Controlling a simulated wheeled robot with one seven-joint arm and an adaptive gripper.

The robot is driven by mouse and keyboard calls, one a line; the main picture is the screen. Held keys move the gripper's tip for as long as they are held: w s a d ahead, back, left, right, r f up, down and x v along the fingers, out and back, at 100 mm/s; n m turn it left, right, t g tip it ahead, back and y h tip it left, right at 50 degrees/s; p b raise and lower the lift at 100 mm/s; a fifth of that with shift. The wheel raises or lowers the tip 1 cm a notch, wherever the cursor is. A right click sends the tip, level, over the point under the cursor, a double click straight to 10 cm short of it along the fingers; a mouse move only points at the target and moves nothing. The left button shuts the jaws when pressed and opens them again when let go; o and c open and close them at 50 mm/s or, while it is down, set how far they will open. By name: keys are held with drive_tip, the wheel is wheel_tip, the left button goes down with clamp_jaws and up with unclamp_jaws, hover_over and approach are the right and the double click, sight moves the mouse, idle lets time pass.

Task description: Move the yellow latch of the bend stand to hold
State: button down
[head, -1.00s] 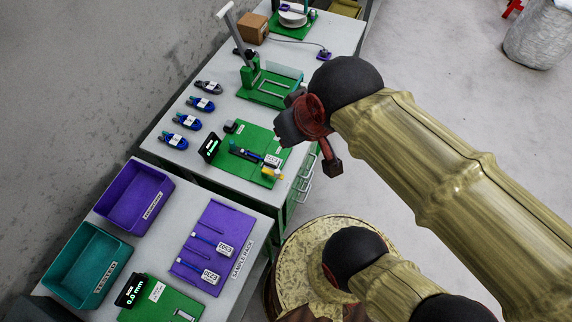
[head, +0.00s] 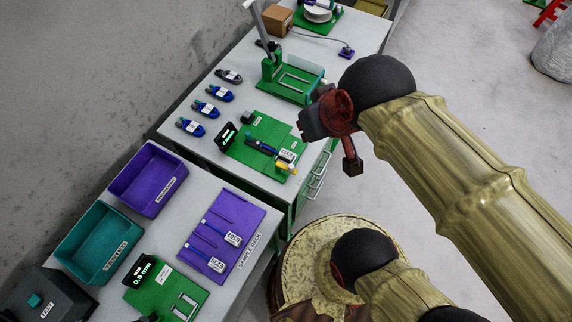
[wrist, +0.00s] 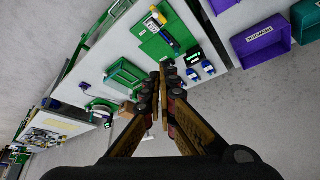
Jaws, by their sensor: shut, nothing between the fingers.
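The bend stand (head: 262,142) is a green plate on the far table, with a small black display at its left side. A blue-black cable piece with a white tag lies across it. The yellow latch (head: 287,168) sits at the plate's near right corner, and its exact setting is too small to tell. In the wrist view the stand (wrist: 150,45) and the yellow latch (wrist: 160,18) show beyond the fingertips. My gripper (wrist: 167,68) is shut and empty. In the head view it (head: 308,122) hangs above the table's right side, apart from the latch.
A green press-like fixture (head: 292,85) stands behind the stand. Several blue connectors (head: 220,93) lie to the left. On the nearer table are a purple bin (head: 148,180), a teal bin (head: 100,245) and a purple sample rack (head: 225,235). Open floor lies right of the tables.

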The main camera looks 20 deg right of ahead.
drive_tip(key=c, duration=2.6)
unclamp_jaws()
drive_tip(key=shift+o, duration=0.7)
drive_tip(key=o, duration=0.7)
drive_tip(key=w+f+g+p, duration=0.1)
drive_tip(key=f+g, duration=0.1)
drive_tip(key=f, duration=0.5)
drive_tip(key=w+f+g+p, duration=0.1)
drive_tip(key=w+f+g, duration=0.1)
drive_tip(key=f, duration=0.6)
drive_tip(key=w+d+f+m+g+p, duration=0.1)
drive_tip(key=f+g, duration=0.1)
drive_tip(key=f, duration=0.6)
drive_tip(key=shift+w+f+g, duration=0.15)
drive_tip(key=shift+w+g, duration=0.2)
drive_tip(key=shift+g, duration=0.05)
drive_tip(key=shift+o, duration=0.2)
drive_tip(key=t, duration=0.1)
hover_over(291, 166)
wheel_tip(291, 166, down, 3)
drive_tip(key=shift+s+f, duration=0.1)
drive_tip(key=shift+f, duration=0.05)
drive_tip(key=shift+m, duration=0.3)
drive_tip(key=shift+f+b, duration=0.9)
drive_tip(key=shift+f, duration=2.95)
drive_tip(key=shift+c, duration=1.2)
clamp_jaws()
